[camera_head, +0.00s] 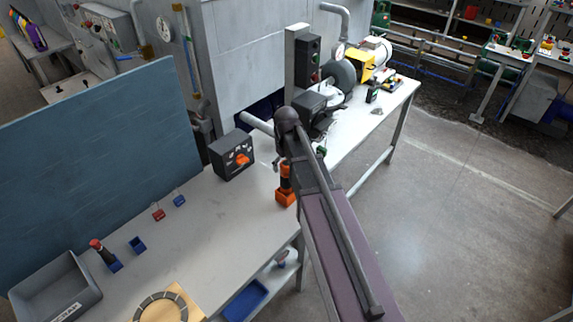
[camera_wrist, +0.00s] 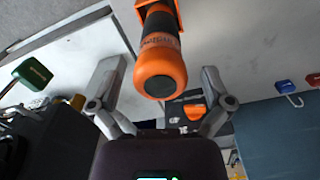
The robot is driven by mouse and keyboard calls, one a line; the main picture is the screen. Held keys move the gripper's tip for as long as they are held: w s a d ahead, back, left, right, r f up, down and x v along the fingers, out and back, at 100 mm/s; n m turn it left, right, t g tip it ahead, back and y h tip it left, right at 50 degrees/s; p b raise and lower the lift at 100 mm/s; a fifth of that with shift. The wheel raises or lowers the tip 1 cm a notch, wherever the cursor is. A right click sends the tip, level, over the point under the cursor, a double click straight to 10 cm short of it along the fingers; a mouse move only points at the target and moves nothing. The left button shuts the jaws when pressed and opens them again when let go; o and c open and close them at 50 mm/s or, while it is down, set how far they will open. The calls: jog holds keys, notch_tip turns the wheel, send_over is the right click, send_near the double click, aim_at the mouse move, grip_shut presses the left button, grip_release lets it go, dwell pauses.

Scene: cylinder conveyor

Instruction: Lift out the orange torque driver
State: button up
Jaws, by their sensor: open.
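The orange torque driver (camera_head: 285,182) has a black and orange handle and stands upright in an orange holder (camera_head: 286,199) near the right edge of the white workbench. In the wrist view the driver's rounded orange end (camera_wrist: 160,75) faces the camera, and the orange holder (camera_wrist: 158,6) shows behind it at the top edge. My gripper (camera_wrist: 161,78) is open, with one finger on each side of the driver and a visible gap at both sides. In the head view my gripper (camera_head: 279,163) is partly hidden by my arm at the driver's top.
Red (camera_head: 158,215) and blue (camera_head: 179,201) hanging tags, a red-topped tool (camera_head: 101,251) in a blue holder, and a grey bin (camera_head: 55,291) lie left. Bench surface between them is clear.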

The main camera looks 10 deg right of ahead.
aim_at(286, 183)
jog(key=shift+f+b, duration=1.45)
jog(key=shift+f, duration=0.3)
jog(key=shift+s, duration=0.1)
jog(key=c, duration=1.1)
